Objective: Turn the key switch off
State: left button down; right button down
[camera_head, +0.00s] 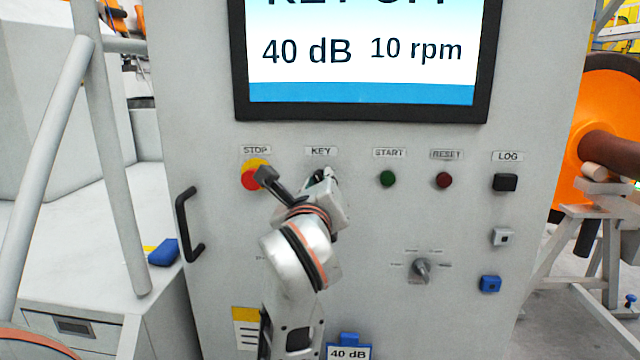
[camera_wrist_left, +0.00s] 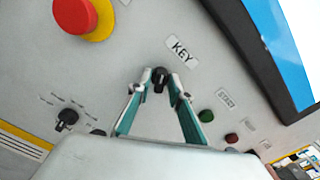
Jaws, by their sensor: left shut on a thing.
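The key switch (camera_wrist_left: 160,76) is a small dark knob on the grey control panel, below the KEY label (camera_wrist_left: 182,49). My left gripper (camera_wrist_left: 161,80) has its two fingertips on either side of the knob and is shut on it. In the head view the left gripper (camera_head: 322,180) reaches the panel under the KEY label (camera_head: 321,152) and mostly hides the switch. The screen (camera_head: 365,92) above shows 40 dB and 10 rpm; its cut-off top line seems to read KEY OFF. My right gripper is not in view.
The red STOP button (camera_head: 250,180) is close left of my gripper. The green START button (camera_head: 387,179), red RESET button (camera_head: 444,180) and black LOG button (camera_head: 505,182) are to the right. A rotary selector (camera_head: 421,270) sits lower right, a black handle (camera_head: 188,226) at the left.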

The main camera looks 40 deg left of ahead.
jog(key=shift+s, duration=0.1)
pick_arm(q)
jog(key=c, duration=2.2)
grip_release()
jog(key=shift+o, duration=0.3)
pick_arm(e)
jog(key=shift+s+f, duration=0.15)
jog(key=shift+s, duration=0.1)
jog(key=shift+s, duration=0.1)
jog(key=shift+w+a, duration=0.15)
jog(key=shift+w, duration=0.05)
